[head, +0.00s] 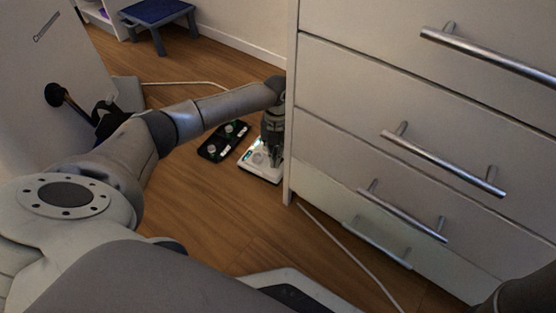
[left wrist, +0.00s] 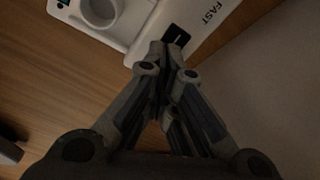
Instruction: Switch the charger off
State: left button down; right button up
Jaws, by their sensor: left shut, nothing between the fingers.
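A white charger (head: 262,177) lies on the wooden floor beside the drawer cabinet. In the left wrist view the charger (left wrist: 135,57) fills the top, with a round grey part (left wrist: 100,10), the word FAST, and a black switch (left wrist: 176,36) near its edge. My left gripper (head: 270,150) points down at the charger. In the left wrist view its fingertips (left wrist: 160,62) are together and empty, just below the switch in the picture. I cannot tell whether they touch the charger. The switch's position is too dark to read. My right gripper is not in view.
A black device (head: 223,140) with round parts lies left of the charger. The white drawer cabinet (head: 345,120) with metal handles stands close on the right. White cables (head: 345,252) run along the floor. A blue-topped step stool (head: 155,12) is at the back left.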

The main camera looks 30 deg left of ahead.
pick_arm(q)
jog(key=shift+f, duration=0.5)
notch_tip(320, 180, up, 7)
jog(key=p, duration=0.7)
jog(key=shift+p, duration=0.4)
dwell(0.4)
